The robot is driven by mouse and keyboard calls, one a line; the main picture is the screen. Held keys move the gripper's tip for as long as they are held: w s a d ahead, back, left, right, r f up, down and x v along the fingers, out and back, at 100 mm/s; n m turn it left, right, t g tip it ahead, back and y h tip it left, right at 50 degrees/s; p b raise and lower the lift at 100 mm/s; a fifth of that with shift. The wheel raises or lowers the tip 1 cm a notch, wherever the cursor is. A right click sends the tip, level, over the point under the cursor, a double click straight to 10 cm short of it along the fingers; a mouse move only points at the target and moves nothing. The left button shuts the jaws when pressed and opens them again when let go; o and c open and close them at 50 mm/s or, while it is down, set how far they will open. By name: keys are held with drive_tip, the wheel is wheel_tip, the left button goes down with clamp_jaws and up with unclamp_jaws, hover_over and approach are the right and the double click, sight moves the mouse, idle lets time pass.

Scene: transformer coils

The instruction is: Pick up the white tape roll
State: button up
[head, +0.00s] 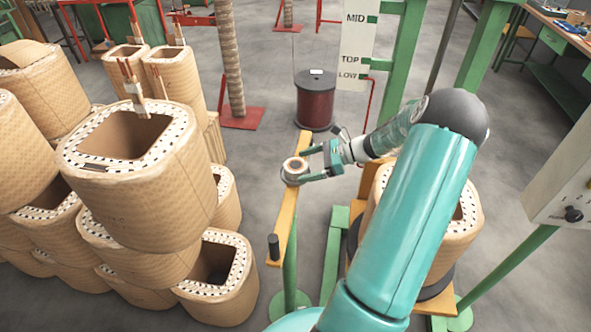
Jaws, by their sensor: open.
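The white tape roll (295,166), a small ring with a brown centre, sits at the upper part of a narrow wooden board (284,228). My gripper (298,164) is open, with one finger on the far side of the roll and one on the near side. The roll lies between or just at the fingertips; I cannot tell whether the fingers touch it. My teal arm reaches in from the bottom right and covers part of the coil and stand behind it.
A dark post (273,246) stands on the board's near end. Stacked paper-wrapped coils (140,190) fill the left. A dark red wire spool (315,100) stands on the floor behind. A green frame and white control box (565,180) are at right.

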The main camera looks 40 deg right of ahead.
drive_tip(key=shift+x, duration=1.25)
drive_tip(key=c, duration=1.1)
drive_tip(key=shift+r, duration=0.1)
